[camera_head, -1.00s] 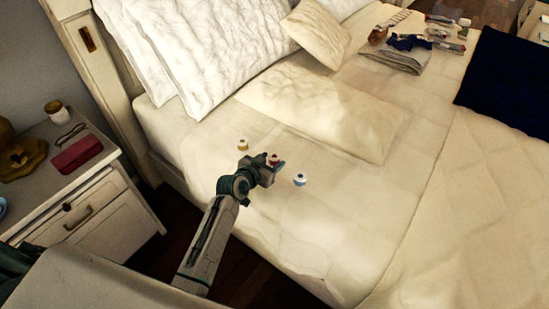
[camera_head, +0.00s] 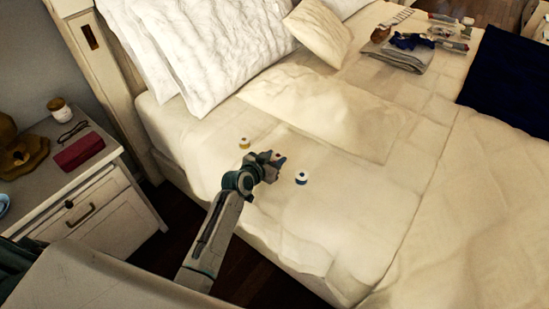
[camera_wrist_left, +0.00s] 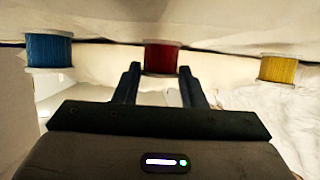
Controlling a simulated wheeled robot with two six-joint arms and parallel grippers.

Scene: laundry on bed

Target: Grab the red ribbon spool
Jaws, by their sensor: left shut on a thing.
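The red ribbon spool (camera_wrist_left: 160,57) is in the middle of the left wrist view, between the two fingers of my left gripper (camera_wrist_left: 160,72). The fingers are shut on its sides. In the head view my left gripper (camera_head: 277,163) is low over the near part of the bed, and it hides most of the red spool. I cannot tell whether the spool still touches the bed. My right gripper is not in view.
A yellow spool (camera_head: 244,143) and a blue spool (camera_head: 302,178) stand on the bed on either side of my left gripper. A flat pillow (camera_head: 320,110) lies behind. A nightstand (camera_head: 135,215) is at the left.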

